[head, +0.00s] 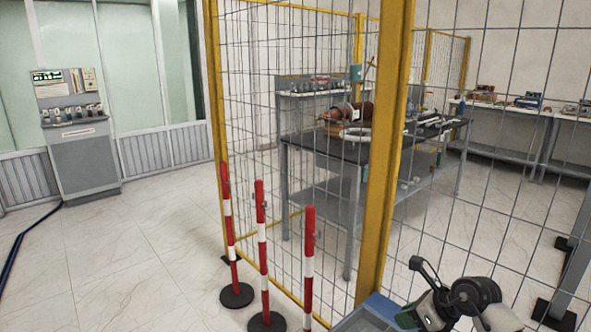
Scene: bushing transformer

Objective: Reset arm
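My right gripper (428,298) shows at the bottom right, in front of the yellow-framed mesh fence. Its dark and grey parts overlap, and its fingers are not clear enough to tell whether they are open or shut. I see no object clearly held in it. My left gripper is not in view.
A mesh fence with a thick yellow post (385,150) stands close ahead. Several red-and-white poles (262,240) on black bases stand left of it. Behind the mesh is a workbench (345,188) with a brown bushing (352,112).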

